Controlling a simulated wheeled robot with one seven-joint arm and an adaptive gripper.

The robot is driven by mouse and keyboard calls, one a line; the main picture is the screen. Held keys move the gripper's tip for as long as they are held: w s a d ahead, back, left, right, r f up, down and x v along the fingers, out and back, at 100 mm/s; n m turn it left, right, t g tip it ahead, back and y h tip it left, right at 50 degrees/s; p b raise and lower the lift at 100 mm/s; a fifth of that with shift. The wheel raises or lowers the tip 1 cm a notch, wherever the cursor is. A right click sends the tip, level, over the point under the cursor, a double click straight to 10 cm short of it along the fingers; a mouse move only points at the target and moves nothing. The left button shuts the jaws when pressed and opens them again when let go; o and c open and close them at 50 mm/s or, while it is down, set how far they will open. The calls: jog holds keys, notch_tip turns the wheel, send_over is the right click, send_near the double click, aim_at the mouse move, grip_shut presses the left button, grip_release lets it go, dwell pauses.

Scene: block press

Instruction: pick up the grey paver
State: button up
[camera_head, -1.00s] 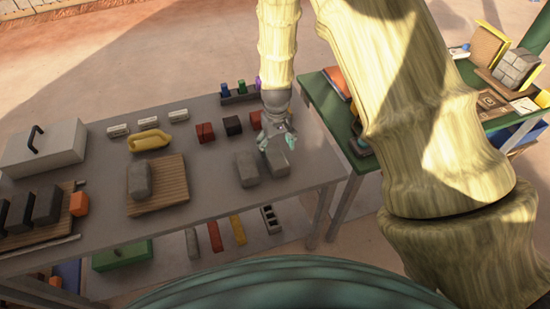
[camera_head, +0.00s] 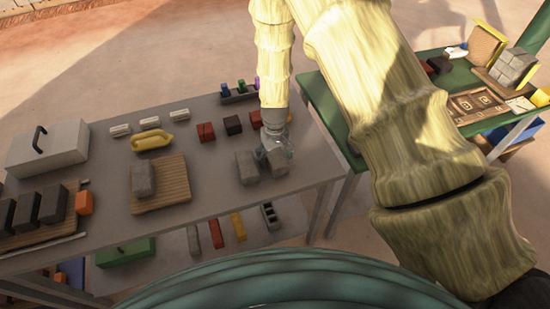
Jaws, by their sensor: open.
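Three grey paver-like blocks are on the grey table (camera_head: 100,218). One grey block (camera_head: 142,180) lies on a wooden slatted board (camera_head: 175,182). Another grey block (camera_head: 247,168) stands near the table's right end. Just right of it is a third grey block (camera_head: 278,164), partly covered by my gripper. My gripper (camera_head: 275,152) is open and low, at the top of this right-hand block. The fingers are small and blurred here, so I cannot tell whether they touch it.
Red (camera_head: 206,132) and dark (camera_head: 233,125) blocks stand behind the grey pair. A yellow tray (camera_head: 152,142), a grey handled box (camera_head: 47,148) and dark blocks (camera_head: 52,204) are further left. A green table (camera_head: 345,125) is at the right. The front middle of the grey table is clear.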

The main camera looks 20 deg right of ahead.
jog(key=c, duration=1.6)
jog(key=shift+w, duration=0.1)
grip_shut()
jog(key=shift+r, duration=0.2)
